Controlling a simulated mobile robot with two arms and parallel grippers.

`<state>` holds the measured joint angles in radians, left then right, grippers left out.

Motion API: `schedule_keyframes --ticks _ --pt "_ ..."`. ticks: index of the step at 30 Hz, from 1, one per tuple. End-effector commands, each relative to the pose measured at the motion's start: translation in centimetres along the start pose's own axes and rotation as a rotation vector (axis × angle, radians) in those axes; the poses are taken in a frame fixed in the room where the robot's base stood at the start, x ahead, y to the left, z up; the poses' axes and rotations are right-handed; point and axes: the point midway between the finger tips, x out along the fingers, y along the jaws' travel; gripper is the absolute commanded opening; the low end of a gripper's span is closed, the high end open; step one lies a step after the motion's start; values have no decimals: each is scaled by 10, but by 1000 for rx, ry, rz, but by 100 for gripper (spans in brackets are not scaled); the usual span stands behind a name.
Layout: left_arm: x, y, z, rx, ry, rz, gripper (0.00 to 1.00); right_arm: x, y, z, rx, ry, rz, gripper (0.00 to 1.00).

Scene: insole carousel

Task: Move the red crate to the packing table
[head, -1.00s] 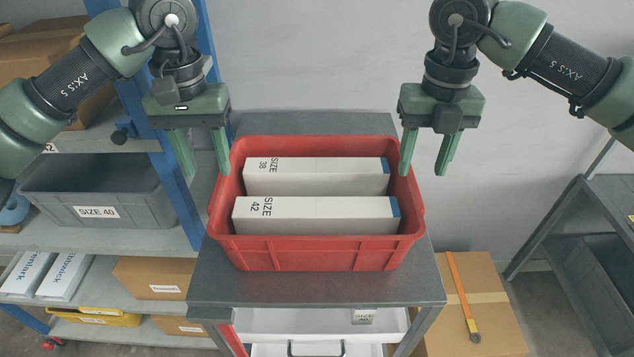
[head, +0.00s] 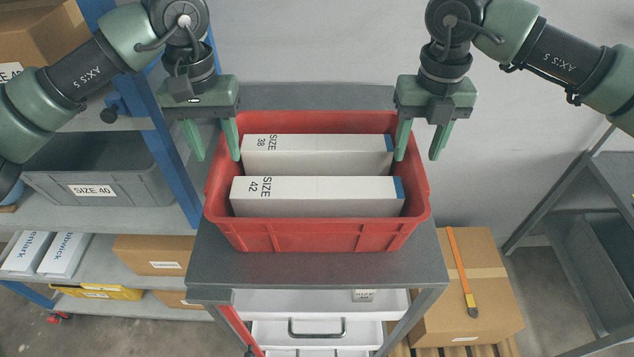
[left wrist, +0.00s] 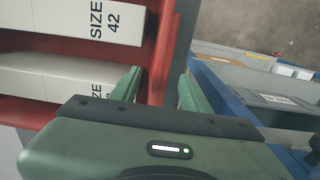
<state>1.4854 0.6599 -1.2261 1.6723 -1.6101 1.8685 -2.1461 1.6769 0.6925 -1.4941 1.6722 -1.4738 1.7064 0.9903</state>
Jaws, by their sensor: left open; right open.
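The red crate (head: 320,237) stands on a grey-topped workbench in the head view. It holds two long white boxes, one marked size 38 (head: 325,155) and one marked size 42 (head: 330,195). My left gripper (head: 216,157) is open at the crate's left wall, one finger inside the rim and one outside. In the left wrist view the red wall (left wrist: 165,50) lies between the fingers, not clamped. My right gripper (head: 418,157) is open at the right wall, its fingers on either side of the rim. I cannot make out a separate packing table for certain.
A blue-posted shelf (head: 180,150) with a grey bin (head: 95,190) and cartons is close on the left. White drawers (head: 310,333) are under the bench. A carton (head: 460,290) with an orange strap is on the right, before a dark grey rack (head: 560,215).

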Motion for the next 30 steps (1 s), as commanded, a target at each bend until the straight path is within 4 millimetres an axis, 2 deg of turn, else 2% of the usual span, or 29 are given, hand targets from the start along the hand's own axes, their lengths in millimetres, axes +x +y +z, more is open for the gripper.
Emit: schedule_keyframes --ticks 3,6,17,19,22,23,30 --pt "16 0 0 0 -1 -1 46 16 0 0 -1 1 0 46" --pt "24 0 0 1 -1 0 46 24 0 0 -1 1 0 46" --pt "29 0 0 1 1 0 46 29 0 0 0 -1 0 46" --pt "29 0 0 1 1 0 32 29 0 0 0 -1 0 32" --pt "29 0 0 1 1 0 5 29 0 0 0 -1 0 5" --pt "29 0 0 1 1 0 0 29 0 0 0 -1 0 0" --pt "28 0 0 1 1 0 0 28 0 0 0 -1 0 0"
